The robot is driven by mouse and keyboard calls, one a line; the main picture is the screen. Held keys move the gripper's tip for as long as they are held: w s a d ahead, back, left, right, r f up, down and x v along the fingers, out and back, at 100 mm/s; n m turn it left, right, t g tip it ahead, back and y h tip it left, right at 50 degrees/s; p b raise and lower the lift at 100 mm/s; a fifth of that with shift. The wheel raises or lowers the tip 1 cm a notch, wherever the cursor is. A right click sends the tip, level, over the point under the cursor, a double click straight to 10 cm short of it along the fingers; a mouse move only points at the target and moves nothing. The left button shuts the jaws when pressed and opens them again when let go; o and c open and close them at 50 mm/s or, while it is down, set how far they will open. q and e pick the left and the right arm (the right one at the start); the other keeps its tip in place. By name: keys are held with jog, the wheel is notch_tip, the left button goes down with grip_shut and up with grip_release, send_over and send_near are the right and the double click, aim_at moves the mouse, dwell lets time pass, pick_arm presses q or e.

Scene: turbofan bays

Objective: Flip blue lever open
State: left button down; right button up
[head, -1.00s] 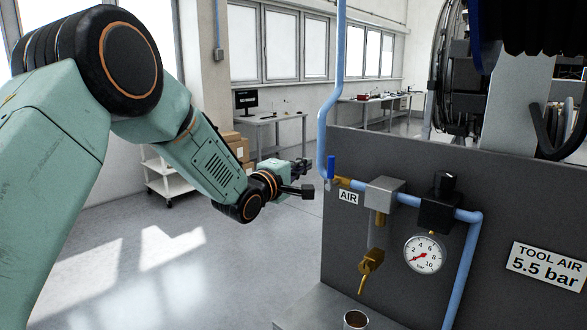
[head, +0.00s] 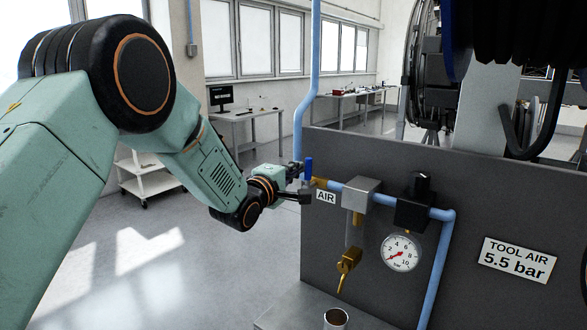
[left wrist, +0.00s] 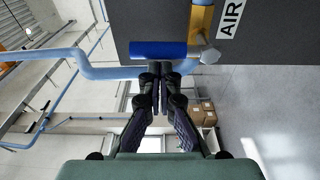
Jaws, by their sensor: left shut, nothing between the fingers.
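The blue lever (head: 309,168) stands upright on a brass valve (head: 320,182) in the light-blue air pipe, beside the AIR label (head: 326,197). In the left wrist view the blue lever (left wrist: 158,50) lies across the top middle, with the brass valve (left wrist: 200,22) to its right. My left gripper (head: 303,184) is shut and empty, at the lever's left side in the head view. In the left wrist view its fingertips (left wrist: 160,68) are just below the lever; I cannot tell whether they touch it. My right gripper is not in view.
A dark panel (head: 380,230) carries the pipe, a grey box (head: 362,192), a black regulator (head: 414,203), a pressure gauge (head: 401,253) near zero and a brass drain valve (head: 348,262). A metal cup (head: 336,319) stands below.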

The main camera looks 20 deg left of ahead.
aim_at(309, 173)
pick_arm(q)
jog(key=d+m+b, duration=0.1)
jog(key=m, duration=0.1)
jog(key=s+d+m+b, duration=0.1)
jog(key=m+b, duration=0.1)
jog(key=d+m+t+b, duration=0.1)
jog(key=m, duration=0.2)
jog(key=shift+s+d+r+b, duration=0.1)
jog(key=shift+s+d+b, duration=0.1)
jog(key=shift+d+b, duration=0.15)
jog(key=shift+d+m+h, duration=0.1)
jog(key=shift+m+h, duration=0.3)
jog(key=shift+m, duration=0.2)
jog(key=d+f+m+b, duration=0.1)
jog(key=m+b, duration=0.1)
jog(key=m, duration=0.1)
jog(key=d+f+m+h+b, duration=0.1)
jog(key=m+b, duration=0.1)
jog(key=m, duration=0.2)
jog(key=s+d+f+m+b, duration=0.1)
jog(key=m+b, duration=0.1)
jog(key=m, duration=0.1)
jog(key=shift+s+h+b, duration=0.1)
jog(key=shift+h+b, duration=0.2)
jog(key=shift+h, duration=0.1)
jog(key=shift+f, duration=0.1)
